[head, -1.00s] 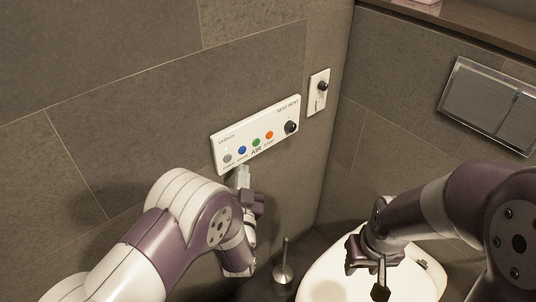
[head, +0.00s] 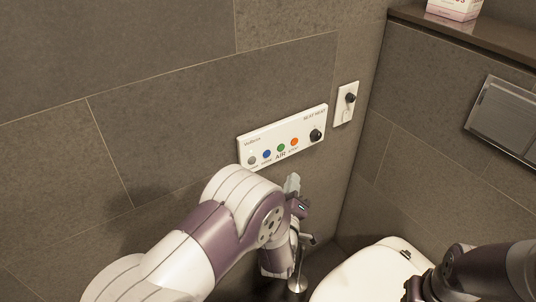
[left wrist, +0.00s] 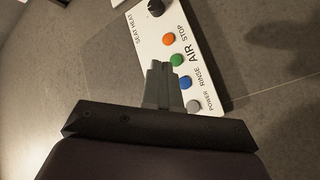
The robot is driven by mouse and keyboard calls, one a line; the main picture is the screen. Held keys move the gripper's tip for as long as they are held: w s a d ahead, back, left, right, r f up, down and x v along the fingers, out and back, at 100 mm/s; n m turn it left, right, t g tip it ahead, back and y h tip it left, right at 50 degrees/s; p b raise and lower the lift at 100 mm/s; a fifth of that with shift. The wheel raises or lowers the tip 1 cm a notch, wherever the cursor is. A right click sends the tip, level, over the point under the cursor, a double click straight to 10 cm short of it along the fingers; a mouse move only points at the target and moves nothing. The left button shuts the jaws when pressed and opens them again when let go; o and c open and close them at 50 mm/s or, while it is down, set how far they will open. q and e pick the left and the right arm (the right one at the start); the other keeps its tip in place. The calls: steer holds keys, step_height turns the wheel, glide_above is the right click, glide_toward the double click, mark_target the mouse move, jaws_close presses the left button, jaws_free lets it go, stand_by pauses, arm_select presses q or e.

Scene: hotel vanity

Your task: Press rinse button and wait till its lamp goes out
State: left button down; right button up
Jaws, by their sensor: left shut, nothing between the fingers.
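The white control panel (head: 283,139) is fixed to the tiled wall, with grey, blue, green and orange buttons and a black knob. The blue rinse button (head: 267,154) is second from the left; it also shows in the left wrist view (left wrist: 185,83), beside the fingers. A small pale dot shows above the grey button; I cannot tell whether a rinse lamp is lit. My left gripper (head: 292,182) is shut and empty, below the panel's lower edge in the head view. In the left wrist view its fingertips (left wrist: 160,67) overlap the panel near the green button (left wrist: 177,60); contact is unclear.
A small white wall plate with a black knob (head: 350,98) is right of the panel. The toilet (head: 365,275) is at lower right, with a brush (head: 298,270) beside it. A flush plate (head: 505,115) is on the right wall, under a ledge (head: 470,40). My right arm fills the lower right corner.

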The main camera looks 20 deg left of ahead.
mark_target(267, 154)
arm_select(q)
steer(key=w+a+b, duration=0.1)
steer(key=w+a, duration=0.4)
steer(key=a, duration=0.1)
steer(key=shift+a, duration=0.2)
stand_by(1.9)
steer(key=shift+w+a, duration=0.2)
steer(key=shift+a, duration=0.15)
steer(key=shift+w+a+b, duration=0.25)
steer(key=shift+a+b, duration=0.05)
steer(key=shift+b, duration=0.05)
stand_by(0.5)
steer(key=shift+s+d, duration=0.1)
steer(key=shift+d, duration=0.05)
steer(key=shift+s+d, duration=0.4)
steer(key=shift+d, duration=0.1)
